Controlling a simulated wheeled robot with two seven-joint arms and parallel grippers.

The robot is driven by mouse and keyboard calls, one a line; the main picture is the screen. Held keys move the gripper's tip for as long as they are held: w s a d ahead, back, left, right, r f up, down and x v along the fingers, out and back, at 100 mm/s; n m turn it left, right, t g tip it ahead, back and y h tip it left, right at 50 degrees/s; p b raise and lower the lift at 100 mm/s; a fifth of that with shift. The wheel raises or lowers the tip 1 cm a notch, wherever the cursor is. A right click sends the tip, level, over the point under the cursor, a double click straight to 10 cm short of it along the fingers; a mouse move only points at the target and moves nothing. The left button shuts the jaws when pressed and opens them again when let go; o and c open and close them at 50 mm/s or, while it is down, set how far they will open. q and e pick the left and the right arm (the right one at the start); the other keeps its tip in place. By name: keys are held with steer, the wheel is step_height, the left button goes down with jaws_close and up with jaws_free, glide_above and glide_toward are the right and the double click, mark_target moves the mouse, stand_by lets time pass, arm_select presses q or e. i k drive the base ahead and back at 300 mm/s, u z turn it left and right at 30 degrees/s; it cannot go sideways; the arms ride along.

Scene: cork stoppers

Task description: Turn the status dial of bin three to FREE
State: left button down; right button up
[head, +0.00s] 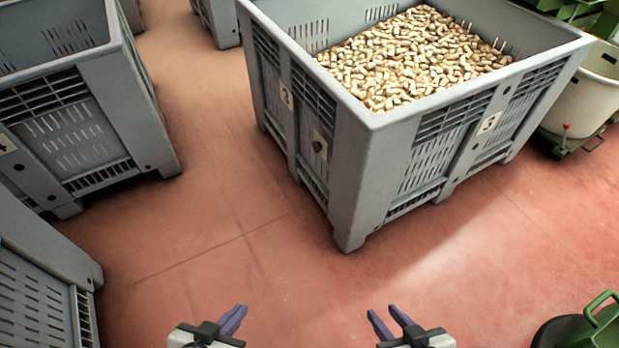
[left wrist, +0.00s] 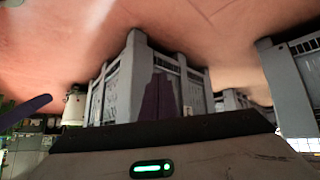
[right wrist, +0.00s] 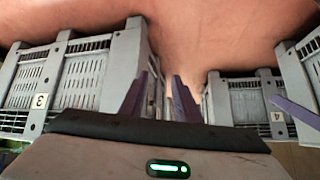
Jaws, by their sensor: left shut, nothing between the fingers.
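Bin three (head: 365,165) is the grey slatted bin of corks in the middle of the head view, with pale number plates on two faces. The right wrist view shows a plate reading 3 (right wrist: 41,101). A small dark dial (head: 319,145) with a pale spot sits on its left face; its words and setting are too small to read. My left gripper (head: 240,309) is shut and empty at the bottom, in front of the bin and well apart from it. My right gripper (head: 381,310) is open and empty to its right, its purple fingers apart, also clear of the bin.
A grey bin (head: 110,120) stands at the left, and another (head: 40,250) at the lower left. Red floor (head: 210,200) lies clear between them and bin three. A cream tub (head: 580,95) on green machinery is at the right, a dark green-handled object (head: 580,328) lower right.

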mark_target(316, 146)
steer(key=z, duration=0.05)
steer(key=k, duration=0.15)
steer(key=u, duration=1.4)
steer(key=i, duration=3.4)
steer(key=z, duration=2.9)
